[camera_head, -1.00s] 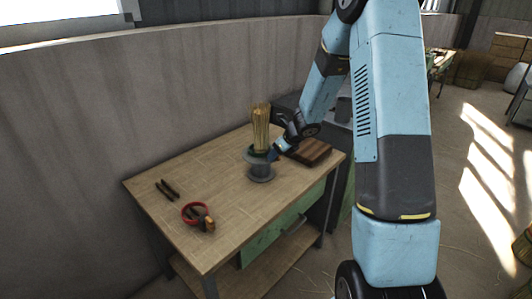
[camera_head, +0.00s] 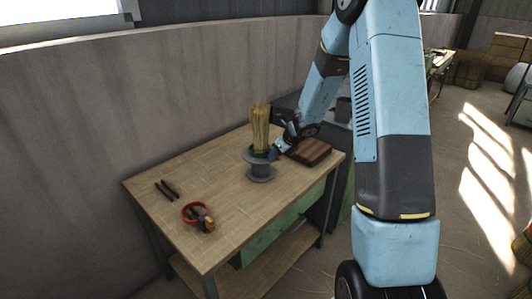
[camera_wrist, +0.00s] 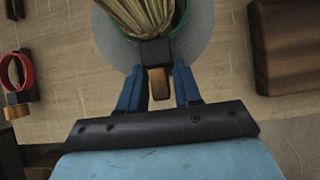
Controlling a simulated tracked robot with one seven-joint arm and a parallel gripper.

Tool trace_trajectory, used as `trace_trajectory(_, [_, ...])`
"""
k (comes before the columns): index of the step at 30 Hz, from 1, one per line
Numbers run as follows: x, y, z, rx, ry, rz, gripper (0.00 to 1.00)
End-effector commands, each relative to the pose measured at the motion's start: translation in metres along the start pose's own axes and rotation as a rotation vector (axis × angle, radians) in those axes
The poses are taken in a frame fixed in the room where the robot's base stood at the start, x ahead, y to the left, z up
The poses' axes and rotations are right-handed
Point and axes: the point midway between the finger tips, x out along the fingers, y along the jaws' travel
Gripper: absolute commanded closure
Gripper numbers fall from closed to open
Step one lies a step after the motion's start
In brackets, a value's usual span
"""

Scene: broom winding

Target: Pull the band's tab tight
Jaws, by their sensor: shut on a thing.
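A bundle of straw (camera_head: 260,125) stands upright on a grey spool-shaped stand (camera_head: 261,172) on the workbench. In the wrist view the straw (camera_wrist: 140,14) is ringed by a green band (camera_wrist: 180,18). A dark block (camera_wrist: 155,52) sits on the band's near side, and a brown tab (camera_wrist: 159,84) sticks out from it towards my wrist. My gripper (camera_wrist: 159,72) has one blue finger on each side of the tab and is shut on it. In the head view my gripper (camera_head: 275,153) is low at the right of the bundle, and the tab is too small to make out.
A dark wooden block (camera_head: 310,151) lies right of the stand, close to my gripper. A red ring-shaped item (camera_head: 190,213) with an orange-brown piece and two dark sticks (camera_head: 167,189) lie at the left of the workbench (camera_head: 225,190). A curved wall rises behind.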

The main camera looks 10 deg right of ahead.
Motion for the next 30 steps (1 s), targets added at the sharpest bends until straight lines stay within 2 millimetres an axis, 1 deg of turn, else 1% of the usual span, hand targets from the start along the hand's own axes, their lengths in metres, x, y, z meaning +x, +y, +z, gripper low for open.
trace_trajectory(17, [-0.0004,0.0001,-0.0005,0.0,0.0,0.0,0.94])
trace_trajectory(30, [-0.0064,-0.0003,-0.0092,0.0,0.0,0.0,0.94])
